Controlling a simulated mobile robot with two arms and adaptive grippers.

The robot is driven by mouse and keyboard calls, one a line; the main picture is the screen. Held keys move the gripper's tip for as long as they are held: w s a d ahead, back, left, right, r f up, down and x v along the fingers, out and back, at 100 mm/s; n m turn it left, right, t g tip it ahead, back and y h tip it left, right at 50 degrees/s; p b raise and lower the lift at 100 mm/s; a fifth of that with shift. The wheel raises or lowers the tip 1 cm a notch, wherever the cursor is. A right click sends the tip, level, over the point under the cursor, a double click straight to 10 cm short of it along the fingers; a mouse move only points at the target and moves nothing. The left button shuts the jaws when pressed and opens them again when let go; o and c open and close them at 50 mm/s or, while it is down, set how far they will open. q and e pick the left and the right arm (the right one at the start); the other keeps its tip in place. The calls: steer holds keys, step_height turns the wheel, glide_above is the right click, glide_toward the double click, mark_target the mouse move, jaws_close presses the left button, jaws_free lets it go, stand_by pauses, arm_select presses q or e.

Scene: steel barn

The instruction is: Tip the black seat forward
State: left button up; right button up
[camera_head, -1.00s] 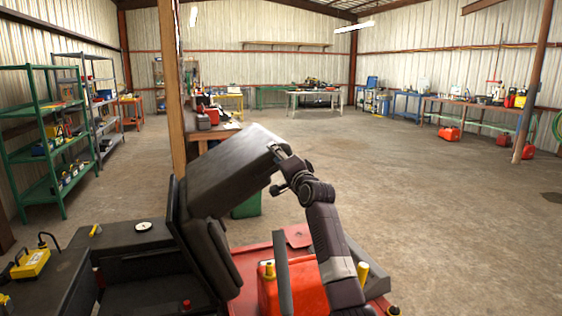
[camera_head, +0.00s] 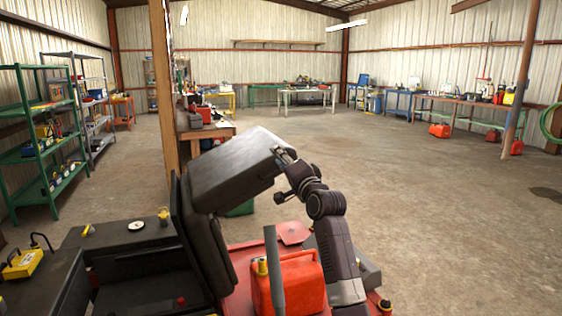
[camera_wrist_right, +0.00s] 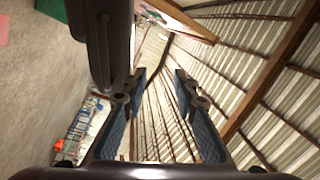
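The black seat (camera_head: 238,172) stands tilted up on the red machine at the lower left of the head view. One thick padded part slants up to the right, and another padded part (camera_head: 208,245) hangs below it, close to upright. My right gripper (camera_head: 286,156) is at the upper right edge of the slanted part. In the right wrist view, my right gripper's fingers (camera_wrist_right: 154,98) are spread with clear space between them. The seat's dark edge (camera_wrist_right: 102,40) is beside the left finger; I cannot tell whether they touch. My left gripper is not in view.
A red fuel can (camera_head: 300,285) stands on the machine near my right arm. A wooden post (camera_head: 163,100) rises behind the seat. A green shelf (camera_head: 45,140) is at the left, a workbench (camera_head: 205,132) behind the post. The concrete floor at the right is open.

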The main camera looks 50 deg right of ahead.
steer(key=shift+s+a+f, duration=0.3)
steer(key=shift+s, duration=0.05)
stand_by(0.4)
steer(key=shift+f, duration=0.1)
stand_by(0.4)
